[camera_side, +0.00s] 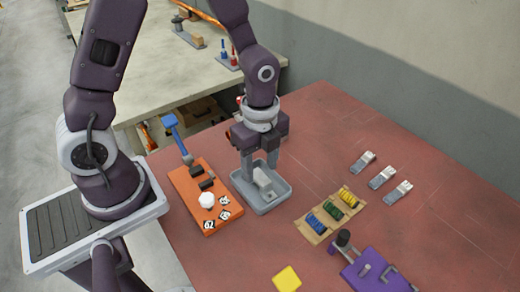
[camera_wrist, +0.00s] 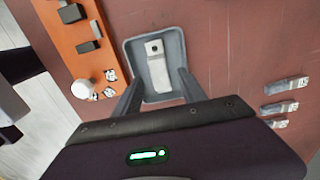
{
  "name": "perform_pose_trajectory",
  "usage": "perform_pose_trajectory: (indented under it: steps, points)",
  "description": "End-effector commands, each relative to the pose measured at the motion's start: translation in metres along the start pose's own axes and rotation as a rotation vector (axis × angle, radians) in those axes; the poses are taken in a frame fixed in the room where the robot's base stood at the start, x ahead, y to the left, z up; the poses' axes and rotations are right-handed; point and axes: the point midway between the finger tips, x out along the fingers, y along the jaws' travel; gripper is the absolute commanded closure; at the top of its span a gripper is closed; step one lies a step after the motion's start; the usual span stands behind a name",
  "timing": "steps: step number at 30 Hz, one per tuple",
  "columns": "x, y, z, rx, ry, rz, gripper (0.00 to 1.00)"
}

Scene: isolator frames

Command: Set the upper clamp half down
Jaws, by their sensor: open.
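A light grey clamp half (camera_side: 263,182) lies inside a shallow grey tray (camera_side: 264,209). In the wrist view the clamp half (camera_wrist: 158,68) is a long pale piece with a dark spot near its far end, lying in the tray (camera_wrist: 131,52). My gripper (camera_side: 261,172) points down over the tray, its fingers apart on either side of the piece. The wrist view also shows the gripper (camera_wrist: 161,76) open, with a gap between each finger and the piece. I cannot tell whether the fingertips touch the tray floor.
An orange board (camera_side: 188,188) with dark blocks and a white knob stands close left of the tray. A wooden rack (camera_side: 318,226) of coloured coils, a purple fixture (camera_side: 375,272) and several grey metal pieces (camera_side: 382,178) lie to the right. A yellow block (camera_side: 287,279) lies in front.

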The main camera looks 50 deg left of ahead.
Motion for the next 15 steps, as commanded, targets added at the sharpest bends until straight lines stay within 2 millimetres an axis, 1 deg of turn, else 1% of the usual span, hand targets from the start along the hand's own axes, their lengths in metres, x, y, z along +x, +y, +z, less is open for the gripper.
perform_pose_trajectory:
  steps: [1, 3, 7, 10, 14, 15]
  points:
    - [-0.013, -0.001, 0.0, -0.001, 0.0, -0.007, 0.51]
    - [-0.033, -0.002, 0.001, -0.002, 0.0, -0.01, 0.51]
    - [-0.067, -0.001, 0.0, -0.002, 0.0, -0.007, 0.51]
    - [-0.086, -0.001, 0.0, -0.001, -0.001, -0.005, 0.51]
    - [-0.1, 0.001, 0.001, -0.011, -0.002, -0.006, 0.51]
    - [-0.106, 0.003, 0.002, -0.043, -0.004, -0.017, 0.51]
